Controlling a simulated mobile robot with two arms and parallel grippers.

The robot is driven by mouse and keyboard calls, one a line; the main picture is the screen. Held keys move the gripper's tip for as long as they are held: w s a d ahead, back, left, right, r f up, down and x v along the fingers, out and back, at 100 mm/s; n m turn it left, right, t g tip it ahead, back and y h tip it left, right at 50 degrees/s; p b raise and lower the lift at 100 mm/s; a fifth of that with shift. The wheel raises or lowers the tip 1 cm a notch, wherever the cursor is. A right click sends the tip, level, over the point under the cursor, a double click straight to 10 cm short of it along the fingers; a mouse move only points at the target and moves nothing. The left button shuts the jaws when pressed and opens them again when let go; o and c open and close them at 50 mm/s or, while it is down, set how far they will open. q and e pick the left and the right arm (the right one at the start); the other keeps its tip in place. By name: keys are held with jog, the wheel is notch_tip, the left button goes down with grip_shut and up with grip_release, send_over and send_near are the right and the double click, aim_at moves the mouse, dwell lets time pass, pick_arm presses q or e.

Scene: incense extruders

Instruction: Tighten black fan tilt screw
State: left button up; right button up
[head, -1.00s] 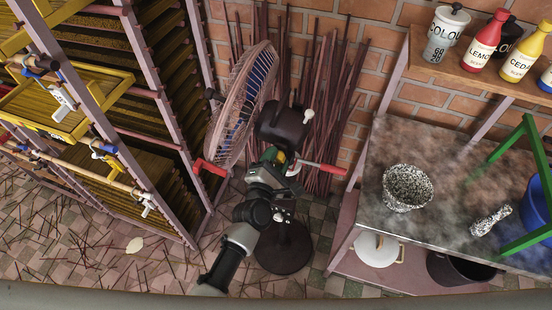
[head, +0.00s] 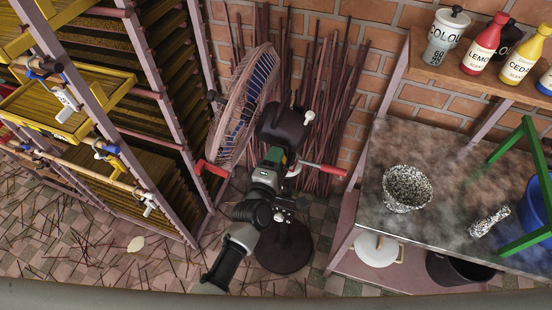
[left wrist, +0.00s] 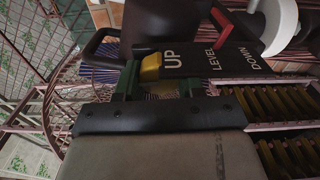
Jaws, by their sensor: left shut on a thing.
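The fan (head: 242,105) stands against the brick wall, with its caged head facing left and a black motor housing (head: 283,128) behind it. My left gripper (head: 275,157) is at the tilt joint just under the housing. In the left wrist view its green fingers (left wrist: 158,84) are shut at the lower edge of a black plate (left wrist: 215,58) marked UP, LEVEL and DOWN. A yellow piece (left wrist: 150,66) shows by the fingertips. The black tilt screw is hidden between the fingers, and I cannot make out its shape. A red pointer (left wrist: 221,20) lies near LEVEL. My right gripper is out of view.
A drying rack (head: 150,120) stands close on the left. A bench (head: 440,200) with a speckled mortar (head: 406,188) and a green frame (head: 508,140) is on the right. Incense sticks (head: 325,80) lean behind the fan.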

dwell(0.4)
pick_arm(q)
jog(key=o, duration=0.9)
jog(key=shift+s, duration=0.1)
jog(key=shift+b+v, duration=1.15)
jog(key=shift+v, duration=4.2)
